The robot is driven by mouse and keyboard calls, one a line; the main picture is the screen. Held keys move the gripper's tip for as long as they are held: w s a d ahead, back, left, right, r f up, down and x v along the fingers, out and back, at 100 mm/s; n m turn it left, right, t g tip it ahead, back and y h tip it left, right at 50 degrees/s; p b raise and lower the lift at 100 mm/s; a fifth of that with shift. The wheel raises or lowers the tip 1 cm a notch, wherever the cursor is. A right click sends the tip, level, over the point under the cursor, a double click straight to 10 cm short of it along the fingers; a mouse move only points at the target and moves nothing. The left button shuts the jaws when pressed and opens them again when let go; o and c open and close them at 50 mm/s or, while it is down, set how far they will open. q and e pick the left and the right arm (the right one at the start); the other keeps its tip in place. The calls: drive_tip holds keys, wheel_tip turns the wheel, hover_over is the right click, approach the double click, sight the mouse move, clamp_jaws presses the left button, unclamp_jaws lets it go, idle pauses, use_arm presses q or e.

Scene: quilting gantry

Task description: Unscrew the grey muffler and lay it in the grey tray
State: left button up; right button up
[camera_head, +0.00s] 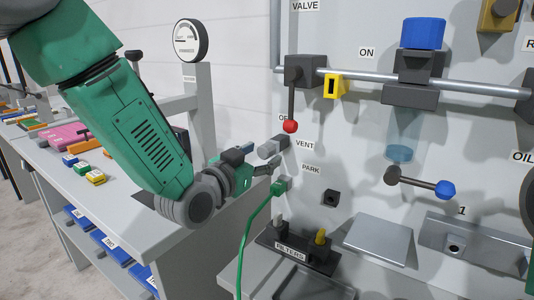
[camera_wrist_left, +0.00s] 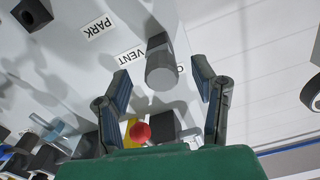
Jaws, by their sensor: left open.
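The grey muffler (camera_head: 268,149) is a short grey cylinder on the panel at the VENT label. In the left wrist view the muffler (camera_wrist_left: 160,68) lies between the spread fingers, with a gap on each side. My left gripper (camera_head: 262,158) is open and empty, its fingertips close to the muffler. It also shows open in the left wrist view (camera_wrist_left: 162,76). A shallow grey tray (camera_head: 325,291), which looks like the task's tray, is at the bottom of the head view, partly cut off. My right gripper is out of view.
A red-knobbed valve lever (camera_head: 290,125) hangs just above right of the muffler. A black FILTERS rack (camera_head: 297,252) stands above the tray. A blue-knobbed lever (camera_head: 420,184) sticks out farther right.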

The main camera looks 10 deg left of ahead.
use_arm(q)
drive_tip(key=m+b, duration=0.1)
drive_tip(key=m, duration=0.4)
drive_tip(key=shift+f, duration=0.1)
drive_tip(key=shift+m+b, duration=0.35)
drive_tip(key=shift+m, duration=0.45)
clamp_jaws()
drive_tip(key=shift+n+p, duration=0.45)
drive_tip(key=shift+n, duration=1.55)
drive_tip(key=n+p, duration=0.1)
drive_tip(key=n, duration=0.2)
drive_tip(key=shift+n, duration=0.4)
